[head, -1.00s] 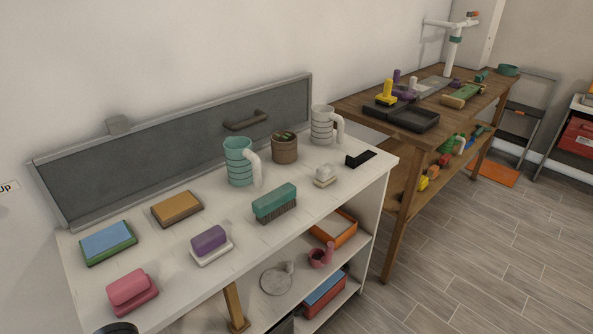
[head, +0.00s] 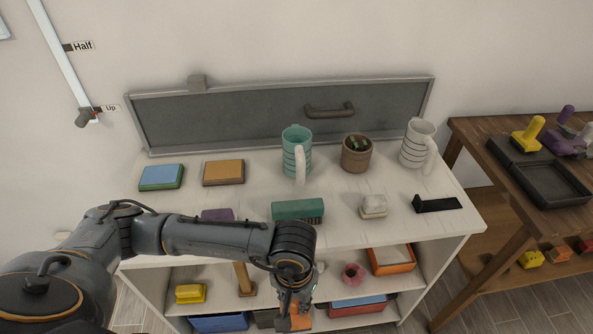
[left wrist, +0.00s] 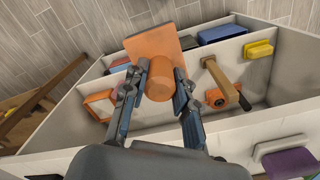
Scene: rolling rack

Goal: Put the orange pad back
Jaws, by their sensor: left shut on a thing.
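The orange pad, a flat plate with a thick round knob (left wrist: 160,78), is in my left gripper in the left wrist view. The gripper (left wrist: 157,98) is shut on the knob, a finger on each side. In the head view my left gripper (head: 294,306) hangs low in front of the white rack, near the bottom edge, with a little of the orange pad (head: 300,318) showing. The rest of the pad is hidden by the gripper and the frame edge. My right gripper is not in view.
The white rack top (head: 345,227) holds a teal mug (head: 296,155), a brown-orange sponge block (head: 223,172), a blue-green block (head: 161,176), a teal brush (head: 297,210) and a white mug (head: 416,143). Lower shelves hold a yellow block (head: 190,293) and an orange tray (head: 392,262).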

